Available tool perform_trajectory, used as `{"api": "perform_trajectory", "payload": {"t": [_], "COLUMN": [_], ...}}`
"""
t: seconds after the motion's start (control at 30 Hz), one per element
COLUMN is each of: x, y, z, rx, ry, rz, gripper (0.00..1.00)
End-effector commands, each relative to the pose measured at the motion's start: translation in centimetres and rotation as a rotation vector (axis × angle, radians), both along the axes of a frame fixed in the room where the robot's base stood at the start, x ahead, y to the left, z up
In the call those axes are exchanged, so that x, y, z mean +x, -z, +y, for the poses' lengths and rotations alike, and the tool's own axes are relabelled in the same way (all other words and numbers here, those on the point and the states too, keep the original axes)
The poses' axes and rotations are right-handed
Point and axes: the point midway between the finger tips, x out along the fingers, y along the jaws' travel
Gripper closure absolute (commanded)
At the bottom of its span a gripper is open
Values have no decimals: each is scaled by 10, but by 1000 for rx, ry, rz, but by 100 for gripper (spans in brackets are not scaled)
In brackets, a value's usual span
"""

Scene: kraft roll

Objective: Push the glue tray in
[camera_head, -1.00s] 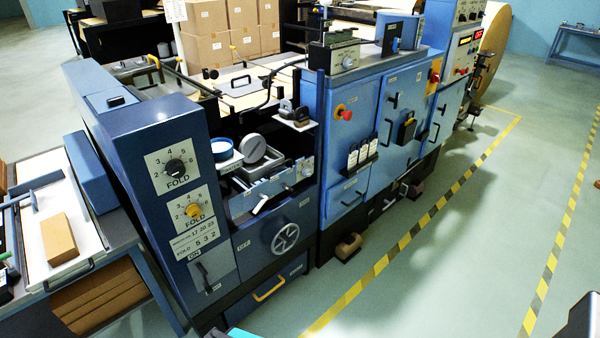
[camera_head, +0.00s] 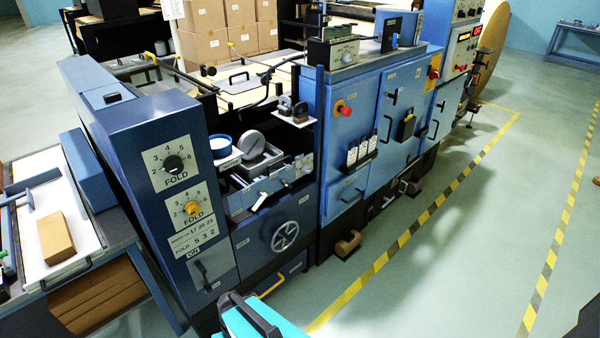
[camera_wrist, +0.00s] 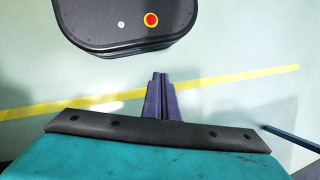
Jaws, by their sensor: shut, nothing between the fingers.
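What looks like the glue tray (camera_head: 255,192) is a blue-grey tray with a white lever on its front. It sits in the open bay of the dark blue folding unit in the head view, above the handwheel, and appears to stick out a little. My gripper (camera_wrist: 159,80) shows in the wrist view with its two dark fingers shut together and empty, over bare floor. In the head view, my teal wrist is at the bottom edge, in front of and below the tray, apart from it. The fingertips cannot be made out there. The tray is not in the wrist view.
A blue bowl (camera_head: 221,146) and a grey round container (camera_head: 251,144) are behind the tray front. A side table (camera_head: 92,237) stands at left. Green floor (camera_head: 450,260) is clear at right.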

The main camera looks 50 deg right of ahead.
Motion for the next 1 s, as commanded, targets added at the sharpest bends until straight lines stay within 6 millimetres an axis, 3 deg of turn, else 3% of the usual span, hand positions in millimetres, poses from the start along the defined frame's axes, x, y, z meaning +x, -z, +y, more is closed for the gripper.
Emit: {"api": "perform_trajectory", "payload": {"t": [0.2,0.47,0.7,1.0], "x": [57,117,158,185], "y": [-21,-59,-104,-173], "z": [-35,-94,-166,-273], "rx": [74,153,217,282], "ry": [217,459,673,919], "rz": [-113,-260,-408,-608], "gripper": [100,100,100,100]}}
